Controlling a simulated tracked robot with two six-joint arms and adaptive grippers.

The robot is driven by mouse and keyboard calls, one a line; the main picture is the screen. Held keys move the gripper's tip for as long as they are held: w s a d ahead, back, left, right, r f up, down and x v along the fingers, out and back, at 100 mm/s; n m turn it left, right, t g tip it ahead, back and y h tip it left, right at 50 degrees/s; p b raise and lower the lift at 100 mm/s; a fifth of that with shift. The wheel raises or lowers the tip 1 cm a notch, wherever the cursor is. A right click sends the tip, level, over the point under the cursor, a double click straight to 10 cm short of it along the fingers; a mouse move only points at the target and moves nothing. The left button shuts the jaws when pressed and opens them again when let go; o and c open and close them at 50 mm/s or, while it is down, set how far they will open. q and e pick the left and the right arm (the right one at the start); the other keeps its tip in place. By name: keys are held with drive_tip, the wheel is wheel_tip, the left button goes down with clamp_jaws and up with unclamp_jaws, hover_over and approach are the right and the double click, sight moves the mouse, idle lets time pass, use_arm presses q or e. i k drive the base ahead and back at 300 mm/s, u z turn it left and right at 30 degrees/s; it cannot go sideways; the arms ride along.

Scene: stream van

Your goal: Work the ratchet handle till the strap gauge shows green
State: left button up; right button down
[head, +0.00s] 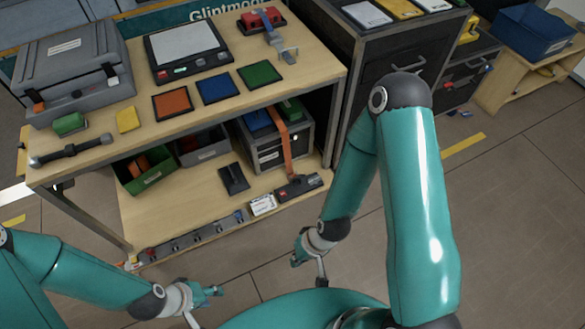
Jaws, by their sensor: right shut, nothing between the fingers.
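An orange strap (284,136) runs over the front of a grey crate (262,151) on the lower shelf of the bench. It leads down to a dark ratchet-like device (298,187) with a small red mark, at the shelf's front right. A small white plate (263,205) lies left of the device; I cannot tell whether it is the gauge, and no green reading is legible. My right gripper (297,257) is shut and empty, in front of the shelf and apart from the ratchet. My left gripper (216,292) is lower left, clear of the bench; its opening is unclear.
The bench top holds a grey case (74,71), a screen device (186,48), coloured pads and a dark bar tool (72,151). A green bin (146,174) and a black plate (233,179) are on the lower shelf. A dark cabinet (385,60) stands right. Floor is open in front.

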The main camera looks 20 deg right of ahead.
sight(299, 177)
drive_tip(key=i, duration=0.9)
drive_tip(key=z, duration=0.05)
